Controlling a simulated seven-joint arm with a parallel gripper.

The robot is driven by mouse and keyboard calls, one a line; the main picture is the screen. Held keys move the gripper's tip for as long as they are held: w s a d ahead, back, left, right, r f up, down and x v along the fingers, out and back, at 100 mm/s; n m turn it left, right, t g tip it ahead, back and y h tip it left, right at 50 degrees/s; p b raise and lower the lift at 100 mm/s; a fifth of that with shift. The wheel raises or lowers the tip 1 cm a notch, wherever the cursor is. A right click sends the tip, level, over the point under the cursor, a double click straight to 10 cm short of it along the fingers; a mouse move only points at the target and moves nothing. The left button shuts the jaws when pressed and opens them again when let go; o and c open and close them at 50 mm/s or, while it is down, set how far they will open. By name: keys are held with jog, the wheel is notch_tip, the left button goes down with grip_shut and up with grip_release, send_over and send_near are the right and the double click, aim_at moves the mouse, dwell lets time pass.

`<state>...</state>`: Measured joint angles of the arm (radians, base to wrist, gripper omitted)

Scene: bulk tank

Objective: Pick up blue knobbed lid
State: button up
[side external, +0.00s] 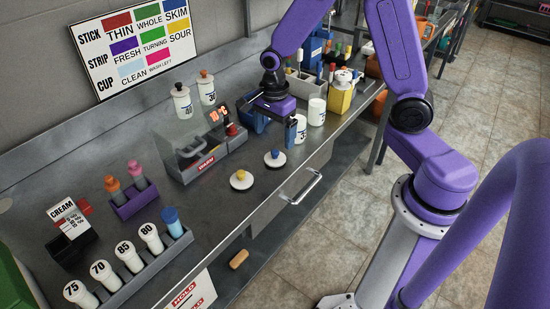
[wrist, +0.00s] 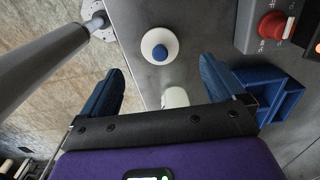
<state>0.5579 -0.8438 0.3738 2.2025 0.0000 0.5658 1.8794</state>
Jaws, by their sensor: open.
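The blue knobbed lid (side external: 275,158) is a round white disc with a blue knob, lying flat on the metal counter near its front edge. In the wrist view the lid (wrist: 160,46) sits beyond my fingertips, roughly centred between them. My gripper (side external: 278,127) is above the counter, farther along it than the lid. Its blue fingers (wrist: 163,80) are spread wide and hold nothing. One finger is partly hidden in the side view. My gripper does not touch the lid.
A yellow-knobbed lid (side external: 241,180) lies nearby. White jars (side external: 317,111) stand close beside my gripper, and a blue bin (wrist: 274,95) is by one finger. A grey wash station (side external: 196,155) stands behind the lids. Counter around the lid is clear.

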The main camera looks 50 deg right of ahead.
aim_at(275, 151)
jog(key=shift+d+f, duration=0.15)
jog(key=shift+f, duration=3.55)
jog(key=c, duration=1.1)
